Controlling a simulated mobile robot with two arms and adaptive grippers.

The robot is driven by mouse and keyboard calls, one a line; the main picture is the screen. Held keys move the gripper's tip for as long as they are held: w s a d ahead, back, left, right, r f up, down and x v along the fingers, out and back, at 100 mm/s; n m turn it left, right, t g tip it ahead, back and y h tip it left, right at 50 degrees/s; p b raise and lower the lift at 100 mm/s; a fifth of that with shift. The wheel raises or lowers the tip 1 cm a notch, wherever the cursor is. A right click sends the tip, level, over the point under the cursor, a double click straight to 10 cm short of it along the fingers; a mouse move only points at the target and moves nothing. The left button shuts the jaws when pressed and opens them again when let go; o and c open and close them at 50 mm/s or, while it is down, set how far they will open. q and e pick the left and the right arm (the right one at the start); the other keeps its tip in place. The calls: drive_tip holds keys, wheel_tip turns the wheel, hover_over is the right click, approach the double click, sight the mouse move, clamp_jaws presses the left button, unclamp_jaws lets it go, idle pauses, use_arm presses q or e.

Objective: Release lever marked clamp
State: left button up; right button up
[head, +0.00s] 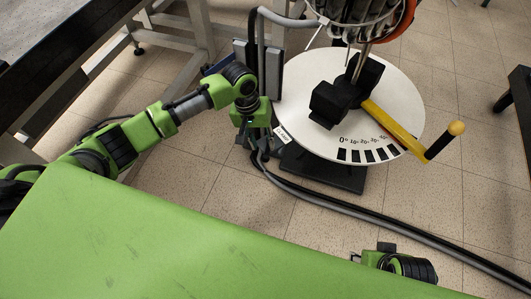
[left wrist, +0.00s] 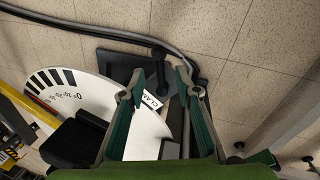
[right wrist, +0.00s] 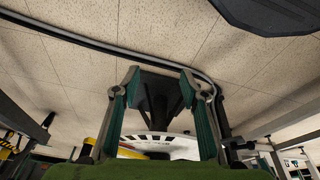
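The tag reading CLAMP (head: 282,134) hangs over the left edge of the white round dial; it also shows in the left wrist view (left wrist: 152,101). A dark lever-like part (left wrist: 158,54) with a rounded end lies beside the tag; I take it for the clamp lever. My left gripper (head: 262,142) points down at the dial's left edge. In the left wrist view its fingers (left wrist: 157,80) are apart, with the tag and dark part showing between them; contact cannot be told. My right gripper (right wrist: 160,74) is open and empty, facing the dial's stand; its fingers are hidden in the head view.
The white dial (head: 292,91) carries a black block (head: 335,103) and a yellow arm (head: 393,128) with a knobbed black handle (head: 445,140). A coil bundle (head: 362,14) hangs above. Cables (head: 345,204) cross the floor. A dark base (head: 322,170) stands below the dial.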

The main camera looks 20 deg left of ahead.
sight(266, 153)
use_arm(q)
drive_tip(key=shift+d+f+b, duration=0.2)
drive_tip(key=shift+f+b, duration=0.1)
drive_tip(key=shift+f, duration=0.7)
drive_tip(key=shift+d+f+b, duration=0.15)
drive_tip(key=shift+f+b, duration=0.1)
drive_tip(key=shift+f, duration=0.7)
drive_tip(key=shift+d+f+b, duration=0.2)
drive_tip(key=shift+f+b, duration=0.1)
drive_tip(key=shift+f, duration=0.7)
use_arm(e)
drive_tip(key=shift+v, duration=2.8)
drive_tip(key=shift+w+d, duration=0.1)
use_arm(q)
clamp_jaws()
